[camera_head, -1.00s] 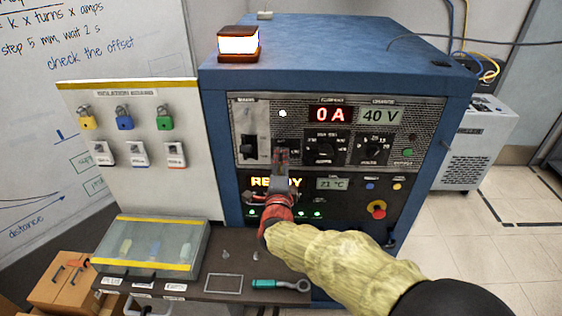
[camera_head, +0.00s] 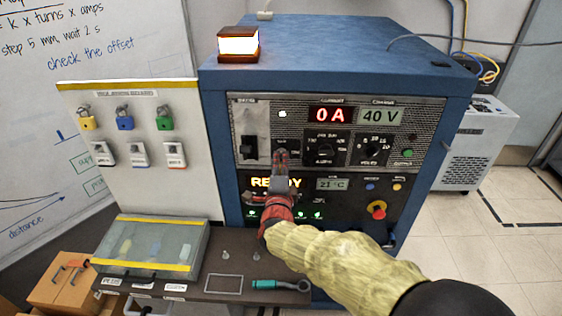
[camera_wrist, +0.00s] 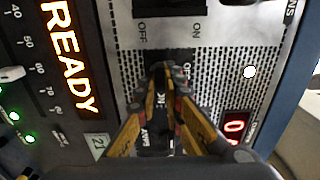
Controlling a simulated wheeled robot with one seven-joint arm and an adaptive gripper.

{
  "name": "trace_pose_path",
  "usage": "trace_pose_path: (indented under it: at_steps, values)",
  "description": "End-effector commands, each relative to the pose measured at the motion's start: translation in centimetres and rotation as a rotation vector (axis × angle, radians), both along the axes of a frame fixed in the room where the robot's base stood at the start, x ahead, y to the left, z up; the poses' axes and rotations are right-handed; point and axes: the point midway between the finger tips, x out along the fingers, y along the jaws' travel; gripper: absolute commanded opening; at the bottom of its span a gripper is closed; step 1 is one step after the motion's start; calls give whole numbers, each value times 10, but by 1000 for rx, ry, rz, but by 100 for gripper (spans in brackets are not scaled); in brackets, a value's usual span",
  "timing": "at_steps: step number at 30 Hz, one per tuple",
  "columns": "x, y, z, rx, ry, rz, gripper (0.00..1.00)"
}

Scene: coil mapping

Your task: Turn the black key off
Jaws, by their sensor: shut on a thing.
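My gripper (camera_head: 281,158) reaches the front panel of the blue power cabinet, just below and right of the large breaker switch. In the wrist view its yellow-sided fingers (camera_wrist: 167,80) come together at a small dark key plate (camera_wrist: 156,57) on the perforated panel. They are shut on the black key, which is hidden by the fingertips. Small lettering beside the fingertips appears to read OFF and ON. The key's exact angle cannot be told.
The breaker switch (camera_head: 249,147) sits close by, with its own OFF and ON marks in the wrist view. Black knobs (camera_head: 325,148), a red 0 A display (camera_head: 330,115) and a red stop button (camera_head: 377,209) are on the panel. A bench (camera_head: 240,264) lies below.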

Motion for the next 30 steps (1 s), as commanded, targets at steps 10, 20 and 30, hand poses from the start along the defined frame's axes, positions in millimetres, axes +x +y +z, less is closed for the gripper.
trace_pose_path:
  at_steps: [10, 20, 30]
  values:
    - [0, 0, -2, -95, 6, 0, 0]
    - [0, 0, -3, -366, 16, 2, 0]
    - [0, 0, -2, -688, 27, 2, 0]
